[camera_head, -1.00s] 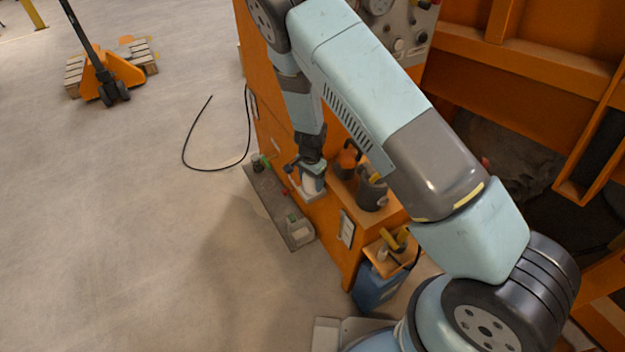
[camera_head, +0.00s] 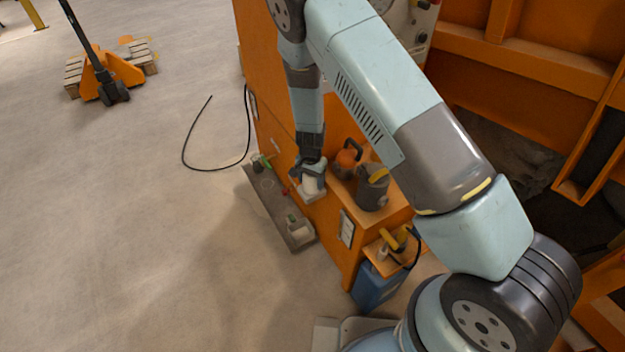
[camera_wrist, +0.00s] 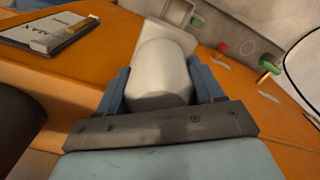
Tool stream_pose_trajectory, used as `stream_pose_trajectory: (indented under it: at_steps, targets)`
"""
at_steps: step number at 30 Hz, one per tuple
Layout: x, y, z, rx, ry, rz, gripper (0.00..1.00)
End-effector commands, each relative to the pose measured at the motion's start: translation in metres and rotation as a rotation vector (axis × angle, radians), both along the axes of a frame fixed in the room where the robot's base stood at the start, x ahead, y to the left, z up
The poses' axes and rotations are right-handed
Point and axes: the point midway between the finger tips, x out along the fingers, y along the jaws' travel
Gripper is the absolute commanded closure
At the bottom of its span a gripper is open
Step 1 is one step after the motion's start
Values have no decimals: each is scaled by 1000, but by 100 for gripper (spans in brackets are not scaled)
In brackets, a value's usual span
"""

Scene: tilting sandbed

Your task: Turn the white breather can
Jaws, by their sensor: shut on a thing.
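The white breather can (camera_wrist: 160,72) is a pale, rounded cylinder in the wrist view, between the two blue fingers of my gripper (camera_wrist: 161,88). The fingers press on its two sides, and the gripper is shut on it. In the head view the can (camera_head: 313,183) shows as a white shape under my gripper (camera_head: 312,172), at the side of the orange cabinet. A pale, squarish base (camera_wrist: 172,32) shows beyond the can in the wrist view. The can's near end is partly hidden by the gripper.
An orange ledge (camera_head: 347,205) beside the can carries a dark jug (camera_head: 372,190) and an orange can (camera_head: 346,162). A grey floor tray (camera_head: 272,208) with small items lies below. A card or pad (camera_wrist: 48,32) lies on the orange surface. The floor at left is open.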

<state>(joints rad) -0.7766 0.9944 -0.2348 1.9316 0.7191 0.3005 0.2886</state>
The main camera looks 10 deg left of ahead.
Motion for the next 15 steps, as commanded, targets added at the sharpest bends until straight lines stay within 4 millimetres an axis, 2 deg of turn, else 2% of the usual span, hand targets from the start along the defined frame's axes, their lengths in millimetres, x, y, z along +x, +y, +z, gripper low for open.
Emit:
stream_pose_trajectory:
  at_steps: [2,3,10,15]
  targets:
    - [1,2,1,2,-3,1,64]
    - [1,2,1,2,-3,1,33]
    - [0,1,0,2,-2,-1,10]
    - [0,1,0,1,-1,-1,9]
